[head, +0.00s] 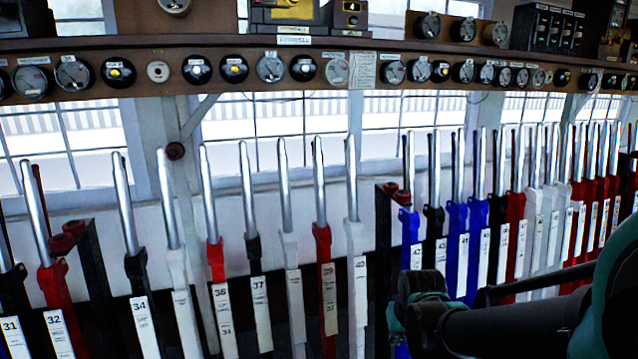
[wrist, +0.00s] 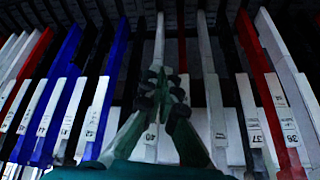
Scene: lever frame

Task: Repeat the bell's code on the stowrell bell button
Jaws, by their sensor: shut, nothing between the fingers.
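A dark box with a brass-coloured front (head: 292,12) stands on the shelf, with a small white label (head: 294,40) below it. I cannot read the label surely. A smaller dark box with a round knob (head: 351,18) stands beside it. I cannot tell which of these, if either, is the stowrell bell button. My gripper shows in the wrist view (wrist: 164,78), its dark fingers together and empty, in front of the levers near the plate marked 40 (wrist: 151,138). In the head view my arm reaches in from the lower right, well below the shelf.
A long row of numbered levers with steel handles (head: 283,175) in red, black, white and blue crosses the view. Round dials and knobs (head: 270,67) line the shelf front (head: 420,50). A black box with several switches (head: 545,30) stands at upper right. Windows are behind.

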